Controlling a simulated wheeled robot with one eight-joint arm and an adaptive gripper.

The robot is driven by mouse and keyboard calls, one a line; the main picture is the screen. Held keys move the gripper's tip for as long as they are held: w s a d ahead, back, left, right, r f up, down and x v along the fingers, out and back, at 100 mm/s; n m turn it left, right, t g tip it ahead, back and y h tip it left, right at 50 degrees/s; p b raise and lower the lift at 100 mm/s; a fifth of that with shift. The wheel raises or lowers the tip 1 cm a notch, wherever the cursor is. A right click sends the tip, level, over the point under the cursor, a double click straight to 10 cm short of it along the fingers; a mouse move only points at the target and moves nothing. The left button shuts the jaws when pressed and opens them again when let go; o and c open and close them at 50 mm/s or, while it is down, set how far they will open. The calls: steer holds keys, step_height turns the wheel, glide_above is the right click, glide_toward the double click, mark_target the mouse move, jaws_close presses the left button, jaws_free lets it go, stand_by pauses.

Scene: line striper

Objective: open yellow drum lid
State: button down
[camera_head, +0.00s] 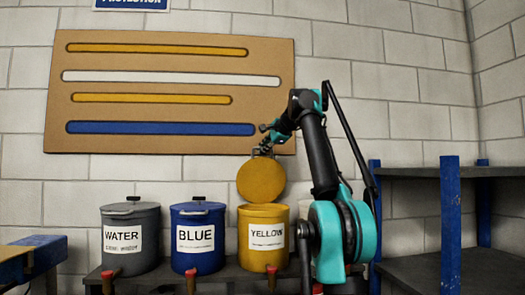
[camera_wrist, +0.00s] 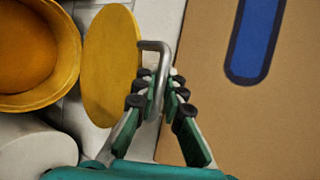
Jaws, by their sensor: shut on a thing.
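The yellow drum (camera_head: 263,240) stands on the dark bench, right of the blue drum, with a white "YELLOW" label. Its yellow lid (camera_head: 261,179) is tilted up almost upright above the drum's rim. In the wrist view the lid (camera_wrist: 110,66) stands beside the drum's open mouth (camera_wrist: 28,48), and the inside of the drum shows. My gripper (camera_head: 264,150) is above the lid. In the wrist view my gripper (camera_wrist: 160,90) is shut on the grey metal lid handle (camera_wrist: 154,46). Whether the lid still touches the drum's rim is hard to tell.
The blue drum (camera_head: 198,239) and the grey water drum (camera_head: 131,239) stand to the left with lids on. Red-tipped taps line the bench front. A brown board (camera_head: 170,95) with coloured strips hangs behind. A dark shelf with blue posts (camera_head: 450,220) stands at right.

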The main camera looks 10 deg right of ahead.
steer(key=c, duration=1.6)
jaws_free()
steer(key=shift+s+r, duration=0.1)
steer(key=v, duration=1.2)
